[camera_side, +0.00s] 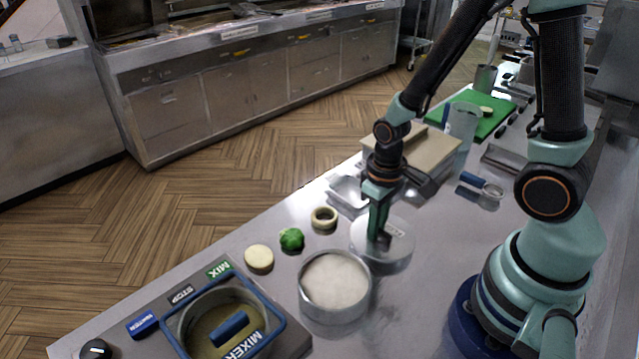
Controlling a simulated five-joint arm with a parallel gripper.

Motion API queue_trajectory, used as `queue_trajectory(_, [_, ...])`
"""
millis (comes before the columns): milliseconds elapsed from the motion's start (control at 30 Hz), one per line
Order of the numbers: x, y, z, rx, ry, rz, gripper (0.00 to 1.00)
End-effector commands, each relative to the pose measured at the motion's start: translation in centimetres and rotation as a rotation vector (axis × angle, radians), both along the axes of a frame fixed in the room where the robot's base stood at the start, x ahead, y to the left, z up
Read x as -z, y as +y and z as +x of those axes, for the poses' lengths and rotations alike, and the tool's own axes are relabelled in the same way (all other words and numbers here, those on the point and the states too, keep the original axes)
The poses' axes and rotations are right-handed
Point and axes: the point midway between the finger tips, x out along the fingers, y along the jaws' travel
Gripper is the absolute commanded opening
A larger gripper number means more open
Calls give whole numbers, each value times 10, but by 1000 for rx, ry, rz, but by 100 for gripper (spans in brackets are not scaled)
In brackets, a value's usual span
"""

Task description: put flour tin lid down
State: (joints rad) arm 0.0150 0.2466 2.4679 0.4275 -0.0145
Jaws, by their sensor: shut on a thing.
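The flour tin (312,308) is a round metal tin at the front middle of the counter. It is open, and white flour (335,278) fills it nearly to the rim. The flour tin lid (402,243) is a round grey disc just behind and to the right of the tin. My gripper (380,241) points down at the middle of the lid and is shut on it; the fingers hide the grip itself. The lid looks level and close to the counter. I cannot tell whether it touches the counter.
A mixer (275,340) with a blue-rimmed lid and buttons is at front left. A metal tray (347,192) and board (432,160) are behind. Counter right of the lid is clear.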

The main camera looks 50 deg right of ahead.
Motion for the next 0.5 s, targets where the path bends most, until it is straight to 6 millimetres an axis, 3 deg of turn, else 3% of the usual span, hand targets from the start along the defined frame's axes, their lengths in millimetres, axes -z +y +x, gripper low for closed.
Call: queue_trajectory(500, [12, 0, 0, 0, 0, 0, 0])
